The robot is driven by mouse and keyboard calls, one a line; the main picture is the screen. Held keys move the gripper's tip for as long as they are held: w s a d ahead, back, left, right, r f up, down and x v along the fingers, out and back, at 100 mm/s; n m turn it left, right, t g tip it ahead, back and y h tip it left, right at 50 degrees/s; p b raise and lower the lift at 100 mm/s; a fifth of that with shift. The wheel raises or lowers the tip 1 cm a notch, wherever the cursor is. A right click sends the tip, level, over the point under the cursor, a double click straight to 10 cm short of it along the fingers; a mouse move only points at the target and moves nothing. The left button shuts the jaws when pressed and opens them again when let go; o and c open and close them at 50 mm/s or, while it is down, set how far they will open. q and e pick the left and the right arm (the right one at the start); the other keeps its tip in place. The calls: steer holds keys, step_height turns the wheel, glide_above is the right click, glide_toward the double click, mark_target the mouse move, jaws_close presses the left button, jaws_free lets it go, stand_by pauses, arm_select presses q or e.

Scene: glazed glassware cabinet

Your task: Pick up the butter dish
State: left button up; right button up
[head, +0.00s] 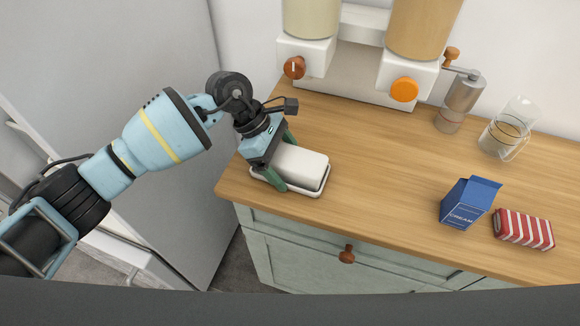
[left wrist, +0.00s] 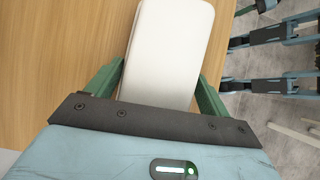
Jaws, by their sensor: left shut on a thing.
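The butter dish (head: 302,166) is a white block-shaped lid on a shallow white tray with a dark rim. It stands at the left front corner of the wooden counter in the head view. My left gripper (head: 281,161) reaches it from the left, with green fingers on either side of the lid, shut on it. In the left wrist view the white lid (left wrist: 170,50) lies between the two green fingers. The tray is hidden there. I cannot tell whether the dish is clear of the counter. My right gripper is not in view.
On the wooden counter (head: 390,150) stand a dispenser (head: 360,75) at the back, a grinder (head: 461,98), a glass jug (head: 508,128), a blue cream carton (head: 468,202) and a red striped packet (head: 523,230). The counter's middle is clear. A grey panel (head: 150,60) stands left.

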mark_target(290, 157)
arm_select(q)
steer(key=shift+r, duration=0.1)
steer(key=shift+r+p, duration=0.6)
steer(key=shift+r, duration=1.4)
steer(key=s+a+p, duration=0.1)
steer(key=a, duration=0.2)
steer(key=s+a, duration=0.2)
steer(key=a, duration=0.1)
steer(key=s+a+r+p, duration=0.1)
steer(key=a, duration=0.2)
steer(key=shift+s+a+p, duration=0.1)
steer(key=shift+s+p, duration=0.2)
steer(key=shift+s, duration=0.05)
steer(key=shift+s+a, duration=0.5)
steer(key=shift+a, duration=0.3)
steer(key=shift+s+a, duration=0.45)
steer(key=shift+a, duration=0.4)
steer(key=shift+s+a, duration=0.5)
steer(key=shift+a, duration=0.3)
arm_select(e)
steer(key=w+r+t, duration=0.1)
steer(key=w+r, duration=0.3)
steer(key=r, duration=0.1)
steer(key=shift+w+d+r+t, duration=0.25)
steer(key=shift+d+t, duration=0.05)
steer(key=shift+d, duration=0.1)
